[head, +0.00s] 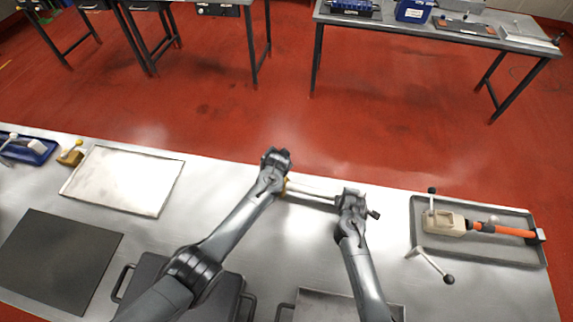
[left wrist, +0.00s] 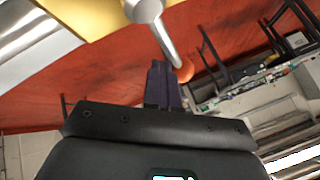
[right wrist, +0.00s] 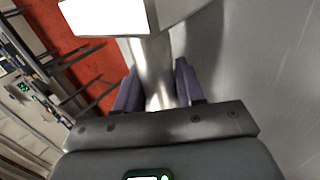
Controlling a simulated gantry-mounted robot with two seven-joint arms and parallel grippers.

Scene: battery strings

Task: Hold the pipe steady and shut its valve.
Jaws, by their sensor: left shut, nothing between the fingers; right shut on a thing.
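A pale pipe (head: 312,190) lies between my two hands in the head view, with a bit of yellow (head: 286,185) at its left end. My right gripper (head: 352,200) is shut on the pipe; the right wrist view shows the pipe (right wrist: 153,80) between the fingers and a white block (right wrist: 120,14) beyond. My left gripper (head: 276,158) is at the yellow end. In the left wrist view its fingers (left wrist: 164,80) are shut and empty, close to a metal lever (left wrist: 158,35) with an orange tip (left wrist: 182,67), beside a yellow body (left wrist: 92,14). Whether they touch the lever I cannot tell.
A grey tray (head: 430,252) with an orange-handled tool stands at the right. A pale panel (head: 125,180), a dark mat (head: 55,255) and a blue tray (head: 40,155) lie at the left. The far table edge is close behind the pipe.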

